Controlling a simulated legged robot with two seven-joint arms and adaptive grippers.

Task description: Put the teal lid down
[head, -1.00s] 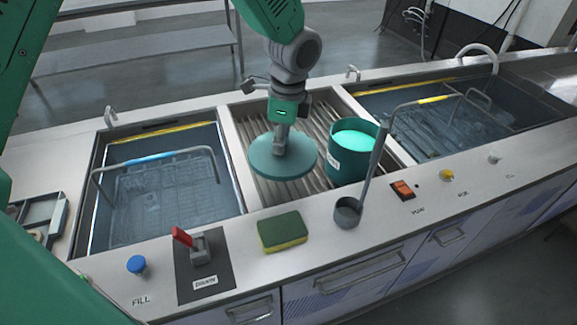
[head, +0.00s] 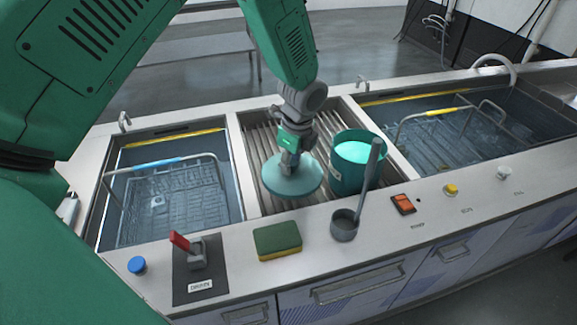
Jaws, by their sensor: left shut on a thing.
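The teal lid (head: 292,178) is a round flat disc in the middle of the head view. My left gripper (head: 291,162) points down from above and is shut on the lid's handle, which its fingers mostly hide. The lid is over the front part of the ribbed drain rack (head: 262,140), left of the teal pot (head: 345,180). I cannot tell whether the lid touches the rack. The pot stands open with bright teal liquid inside. My right gripper is not in view.
A grey ladle (head: 345,226) leans against the pot's front right. A green and yellow sponge (head: 278,241) lies on the front counter. Tanks with a blue-handled basket (head: 160,163) and a yellow-handled basket (head: 444,112) flank the rack. A red lever (head: 182,240) stands at front left.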

